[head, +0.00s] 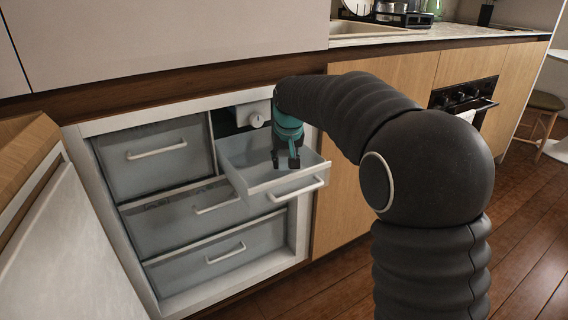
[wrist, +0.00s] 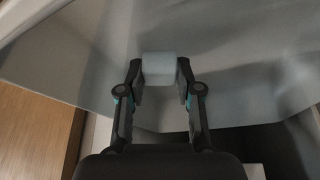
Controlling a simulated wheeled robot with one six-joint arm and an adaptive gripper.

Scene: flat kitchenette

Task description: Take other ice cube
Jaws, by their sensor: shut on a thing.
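The ice cube (wrist: 159,67) is a small pale, frosty block in the wrist view, between the fingertips of my gripper (wrist: 160,82). My gripper is shut on it, with one finger on each side. In the head view my gripper (head: 288,162) points down into the pulled-out upper right freezer drawer (head: 250,188). The cube does not show in the head view. The grey drawer surface lies behind the cube in the wrist view; I cannot tell whether the cube touches it.
The open freezer door (head: 70,250) stands at the left. Shut drawers with white handles are at the upper left (head: 150,165) and bottom (head: 215,258). The wooden floor (head: 525,240) is clear at the right.

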